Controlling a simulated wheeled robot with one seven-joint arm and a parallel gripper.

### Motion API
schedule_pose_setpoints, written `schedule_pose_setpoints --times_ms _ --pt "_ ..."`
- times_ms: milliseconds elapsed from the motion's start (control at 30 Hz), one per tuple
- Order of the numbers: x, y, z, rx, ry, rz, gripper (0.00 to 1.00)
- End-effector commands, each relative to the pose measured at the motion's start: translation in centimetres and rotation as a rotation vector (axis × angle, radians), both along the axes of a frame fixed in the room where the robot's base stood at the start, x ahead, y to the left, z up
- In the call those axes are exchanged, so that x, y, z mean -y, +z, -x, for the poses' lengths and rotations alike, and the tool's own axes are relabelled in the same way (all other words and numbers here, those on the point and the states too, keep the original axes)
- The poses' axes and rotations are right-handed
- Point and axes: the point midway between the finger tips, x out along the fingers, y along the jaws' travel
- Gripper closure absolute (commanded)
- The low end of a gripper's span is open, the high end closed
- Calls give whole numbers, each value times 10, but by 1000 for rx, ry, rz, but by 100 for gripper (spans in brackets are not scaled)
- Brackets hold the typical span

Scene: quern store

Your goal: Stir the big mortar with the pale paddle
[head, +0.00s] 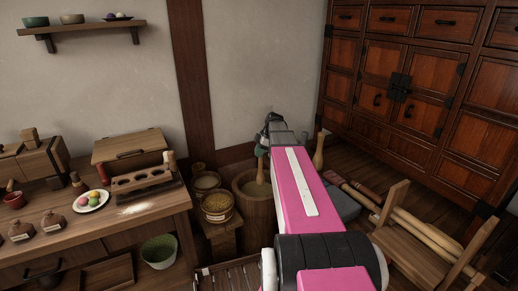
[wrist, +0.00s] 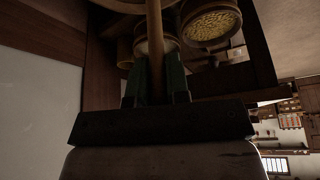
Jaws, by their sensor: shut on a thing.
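The big mortar (head: 256,212) is a tall wooden tub on the floor, partly covered by my pink arm. The pale paddle (head: 260,173) stands nearly upright with its lower end inside the mortar; the mortar's rim hides its tip. My gripper (head: 262,149) is above the mortar, shut around the paddle's upper part. In the wrist view the dark green fingers of my gripper (wrist: 155,85) close on both sides of the paddle's wooden shaft (wrist: 154,40). The shaft runs up out of the picture there. The mortar's contents are not clear.
A grain-filled bowl (head: 217,206) sits on a small stool (head: 222,240) just left of the mortar, with another bowl (head: 206,181) behind. The workbench (head: 150,213) is left. A wooden rack (head: 425,255) with long poles is right. Another pale wooden tool (head: 319,152) stands behind my arm.

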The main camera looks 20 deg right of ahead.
Motion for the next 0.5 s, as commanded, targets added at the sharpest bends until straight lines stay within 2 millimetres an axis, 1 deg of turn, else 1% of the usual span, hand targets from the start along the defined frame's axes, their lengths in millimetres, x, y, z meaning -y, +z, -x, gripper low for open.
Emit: schedule_pose_setpoints --times_ms 100,500 --pt "0 -13 0 0 -1 0 100" --pt "0 -54 0 -1 -2 0 100"
